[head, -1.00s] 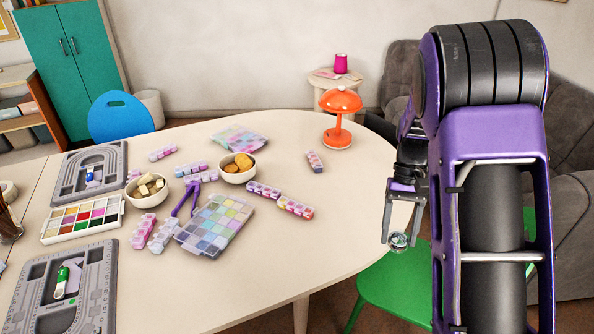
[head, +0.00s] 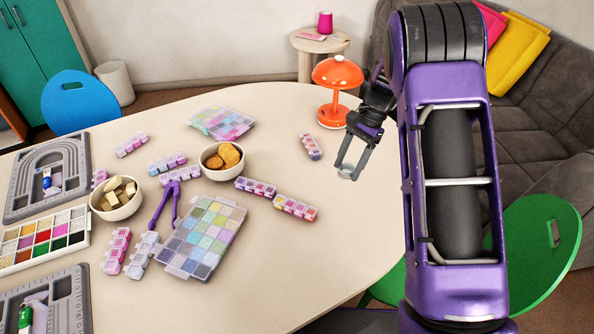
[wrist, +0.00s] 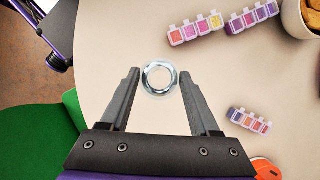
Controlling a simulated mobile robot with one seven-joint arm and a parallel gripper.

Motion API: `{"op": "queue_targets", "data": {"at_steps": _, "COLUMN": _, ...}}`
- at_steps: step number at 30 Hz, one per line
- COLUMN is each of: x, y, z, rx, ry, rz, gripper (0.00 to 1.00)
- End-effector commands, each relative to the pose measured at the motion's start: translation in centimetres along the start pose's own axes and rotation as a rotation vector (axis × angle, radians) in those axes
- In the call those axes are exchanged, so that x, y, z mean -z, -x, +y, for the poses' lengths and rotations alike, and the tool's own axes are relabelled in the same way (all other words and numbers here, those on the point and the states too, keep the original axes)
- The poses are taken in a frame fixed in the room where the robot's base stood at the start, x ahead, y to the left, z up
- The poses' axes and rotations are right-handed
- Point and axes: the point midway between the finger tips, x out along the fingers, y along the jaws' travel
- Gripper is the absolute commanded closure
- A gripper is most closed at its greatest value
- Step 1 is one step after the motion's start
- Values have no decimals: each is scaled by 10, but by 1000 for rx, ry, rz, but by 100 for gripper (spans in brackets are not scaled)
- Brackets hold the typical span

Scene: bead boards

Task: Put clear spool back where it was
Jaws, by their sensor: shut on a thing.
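My gripper (head: 347,168) is shut on the clear spool (head: 345,175). In the head view it is held at the right part of the cream table, in front of the orange lamp. In the wrist view the clear spool (wrist: 160,79) shows as a shiny round ring between the fingertips (wrist: 160,76), with table surface behind it. One grey bead board (head: 77,180) at the far left carries a blue and white spool (head: 47,181). A second grey bead board (head: 80,312) at the front left carries a green and white item (head: 25,317), cut by the frame edge.
The orange lamp (head: 338,75) stands close behind my gripper. A small bead strip (head: 310,147) lies left of it. Bowls (head: 221,175), bead boxes (head: 205,236), strips and purple pliers (head: 163,208) crowd the middle. The table's front right is clear. A green chair (head: 535,240) stands at right.

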Motion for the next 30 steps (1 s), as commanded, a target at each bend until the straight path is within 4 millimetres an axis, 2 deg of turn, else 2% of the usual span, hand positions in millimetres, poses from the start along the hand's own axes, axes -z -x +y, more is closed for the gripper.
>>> {"op": "queue_targets", "data": {"at_steps": 1, "x": 5, "y": -6, "z": -16, "rx": 49, "ry": -112, "rz": 0, "gripper": 98}}
{"op": "queue_targets", "data": {"at_steps": 6, "x": 12, "y": -19, "z": -69, "rx": 216, "ry": -512, "rz": -1, "gripper": 98}}
{"op": "queue_targets", "data": {"at_steps": 15, "x": 18, "y": -37, "z": -150, "rx": 479, "ry": -1143, "rz": 4, "gripper": 98}}
{"op": "queue_targets", "data": {"at_steps": 22, "x": 19, "y": -43, "z": -189, "rx": 610, "ry": -1458, "rz": 4, "gripper": 98}}
{"op": "queue_targets", "data": {"at_steps": 30, "x": 22, "y": -49, "z": -203, "rx": 661, "ry": -1592, "rz": 4, "gripper": 98}}
